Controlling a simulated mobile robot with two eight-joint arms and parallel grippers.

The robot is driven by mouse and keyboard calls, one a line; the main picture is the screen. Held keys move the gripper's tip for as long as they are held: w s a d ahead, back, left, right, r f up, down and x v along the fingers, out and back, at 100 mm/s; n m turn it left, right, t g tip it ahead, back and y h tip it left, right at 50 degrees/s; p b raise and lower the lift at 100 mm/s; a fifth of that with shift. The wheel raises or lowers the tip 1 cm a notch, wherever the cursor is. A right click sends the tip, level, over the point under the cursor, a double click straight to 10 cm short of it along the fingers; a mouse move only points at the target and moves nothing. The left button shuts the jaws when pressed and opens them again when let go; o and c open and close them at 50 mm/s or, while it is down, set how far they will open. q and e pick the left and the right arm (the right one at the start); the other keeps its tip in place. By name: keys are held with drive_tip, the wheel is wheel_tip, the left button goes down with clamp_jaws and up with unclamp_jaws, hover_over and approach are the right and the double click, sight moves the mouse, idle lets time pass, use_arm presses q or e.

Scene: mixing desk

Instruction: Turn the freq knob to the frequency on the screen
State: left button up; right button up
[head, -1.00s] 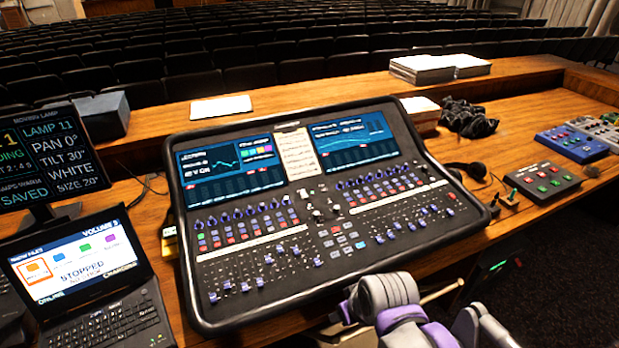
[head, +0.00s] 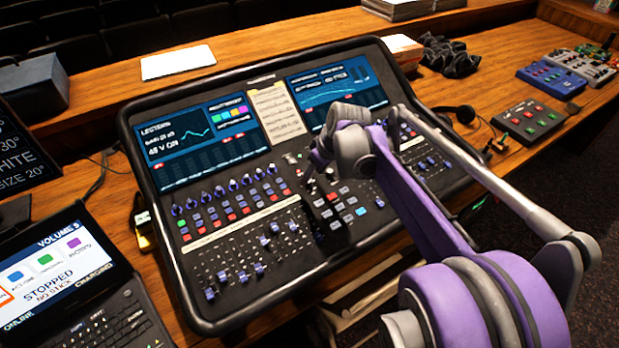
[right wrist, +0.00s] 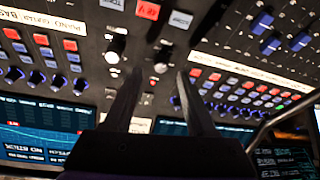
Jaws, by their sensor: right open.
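The mixing desk (head: 165,240) fills the middle of the head view. Its right screen (head: 335,85) shows a curve and lines of text, but I cannot read the frequency surely. My right gripper (head: 314,180) is over the middle of the desk, pointing down at the central controls. In the right wrist view its two dark fingers (right wrist: 157,78) are apart and empty. A knob with a pale top (right wrist: 162,58) shows just beyond and between the fingertips; another knob (right wrist: 116,47) stands to its left. I cannot read which is the freq knob. My left gripper is out of view.
Rows of small knobs, buttons and faders (head: 240,265) surround the central controls. A paper strip (head: 276,115) lies between the screens. A laptop (head: 70,290) stands at the left, a button box (head: 528,121) at the right. My right arm covers the desk's right part.

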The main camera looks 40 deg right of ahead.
sight(310, 182)
drive_tip(key=shift+x, duration=1.7)
clamp_jaws()
